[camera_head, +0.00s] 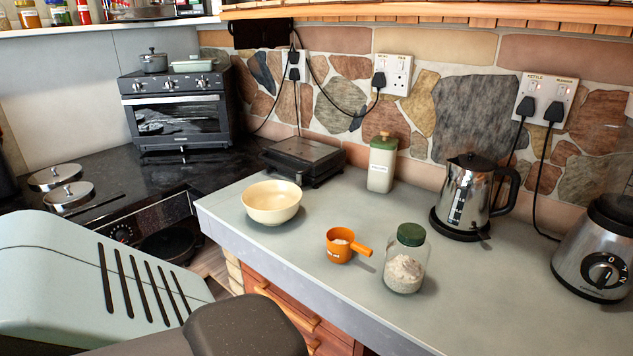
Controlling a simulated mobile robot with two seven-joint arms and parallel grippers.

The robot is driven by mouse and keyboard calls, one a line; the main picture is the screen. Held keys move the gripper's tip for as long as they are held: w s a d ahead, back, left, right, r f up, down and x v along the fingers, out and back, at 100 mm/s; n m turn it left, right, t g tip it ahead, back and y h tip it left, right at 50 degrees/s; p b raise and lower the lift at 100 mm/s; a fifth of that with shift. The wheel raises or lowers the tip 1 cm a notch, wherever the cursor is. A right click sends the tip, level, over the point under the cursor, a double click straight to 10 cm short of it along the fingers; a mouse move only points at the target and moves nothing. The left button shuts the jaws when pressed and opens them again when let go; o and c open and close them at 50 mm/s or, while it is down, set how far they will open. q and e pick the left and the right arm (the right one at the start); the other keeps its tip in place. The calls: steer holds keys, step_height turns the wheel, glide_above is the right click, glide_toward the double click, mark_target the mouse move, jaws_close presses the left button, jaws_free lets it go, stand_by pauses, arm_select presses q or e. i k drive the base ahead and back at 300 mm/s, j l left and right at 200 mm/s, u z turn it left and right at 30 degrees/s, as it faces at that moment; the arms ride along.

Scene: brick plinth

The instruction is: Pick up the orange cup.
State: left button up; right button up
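The orange cup (341,246) stands upright on the grey counter (480,290), near its front edge. It is a small measuring-type cup with a handle pointing right, and something white shows inside it. It sits between a cream bowl (271,203) on its left and a glass jar (405,262) with a green lid on its right. The cup is apart from both. Neither of my grippers is in view, so their state does not show.
A green-lidded canister (382,163), a dark flat appliance (303,161), a steel kettle (470,195) and a blender (600,250) stand farther back or right. A small oven (178,108) and a hob (120,185) are at left. The counter right of the jar is clear.

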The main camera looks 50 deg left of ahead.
mark_target(349, 250)
steer(key=u, duration=1.45)
steer(key=l+u, duration=0.15)
steer(key=u, duration=0.25)
steer(key=l+u, duration=0.15)
steer(key=u, duration=0.2)
steer(key=k, duration=0.05)
